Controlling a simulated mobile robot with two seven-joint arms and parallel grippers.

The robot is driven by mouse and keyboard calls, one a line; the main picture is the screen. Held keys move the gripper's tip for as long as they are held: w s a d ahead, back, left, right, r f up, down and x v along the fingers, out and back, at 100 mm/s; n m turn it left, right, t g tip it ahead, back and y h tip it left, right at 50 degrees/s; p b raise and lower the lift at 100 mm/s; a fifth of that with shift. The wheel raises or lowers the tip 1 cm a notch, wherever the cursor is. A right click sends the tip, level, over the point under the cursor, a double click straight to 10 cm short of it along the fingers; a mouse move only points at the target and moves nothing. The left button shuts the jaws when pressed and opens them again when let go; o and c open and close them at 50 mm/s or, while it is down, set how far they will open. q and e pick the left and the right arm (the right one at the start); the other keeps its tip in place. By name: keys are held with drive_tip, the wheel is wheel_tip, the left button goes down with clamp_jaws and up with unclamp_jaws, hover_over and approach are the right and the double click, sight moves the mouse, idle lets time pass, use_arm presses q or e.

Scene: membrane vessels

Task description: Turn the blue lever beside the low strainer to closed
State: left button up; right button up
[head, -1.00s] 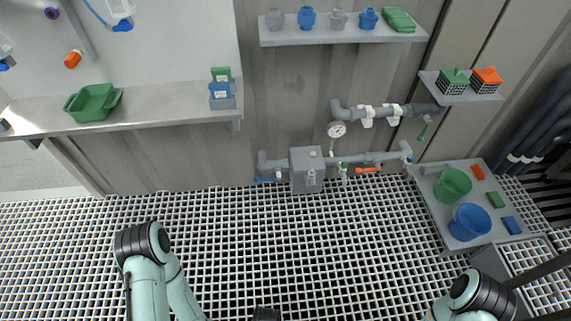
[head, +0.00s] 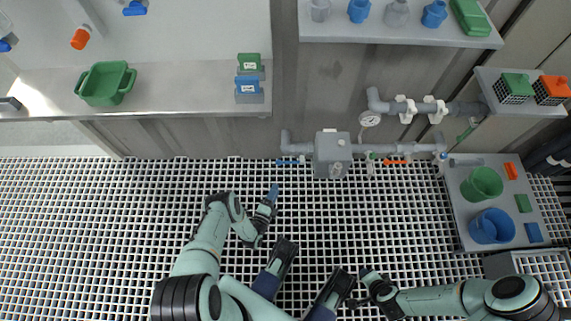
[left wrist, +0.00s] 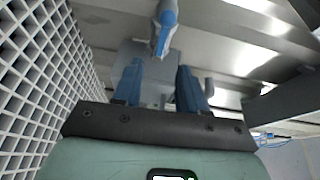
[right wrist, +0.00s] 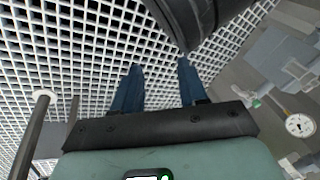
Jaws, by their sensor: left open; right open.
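The low strainer (head: 332,153) is a grey box on the low pipe at the wall. The blue lever (head: 290,161) lies level to its left, on the same pipe. My left gripper (head: 272,193) is open and empty, just below and left of the lever, apart from it. In the left wrist view the blue lever (left wrist: 168,18) is beyond the two open blue fingers (left wrist: 158,75), near the top. A grey body stands behind the fingers there. My right gripper (head: 368,275) is over the grating; the right wrist view shows its fingers (right wrist: 159,66) open and empty.
An orange lever (head: 397,161) sits right of the strainer, with a pressure gauge (head: 369,119) above. A grey bench with green (head: 483,183) and blue (head: 490,226) buckets stands at the right. Shelves hang above. The grating floor before the pipe is open.

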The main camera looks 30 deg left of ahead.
sight(287, 163)
use_arm(q)
drive_tip(key=w+b, duration=0.1)
drive_tip(key=w, duration=0.3)
drive_tip(key=w+a+b, duration=0.1)
drive_tip(key=w+b, duration=0.1)
drive_tip(key=w, duration=0.2)
drive_tip(key=w+a+b, duration=0.1)
drive_tip(key=w, duration=0.4)
drive_tip(key=shift+r+b, duration=0.15)
drive_tip(key=shift+b, duration=0.25)
use_arm(e)
drive_tip(key=s+d+f+g, duration=0.1)
drive_tip(key=s+f+g, duration=0.2)
drive_tip(key=s+f, duration=0.4)
drive_tip(key=shift+s+d+f+m, duration=0.2)
drive_tip(key=shift+s+f+m, duration=0.1)
drive_tip(key=shift+s, duration=0.7)
use_arm(q)
clamp_jaws()
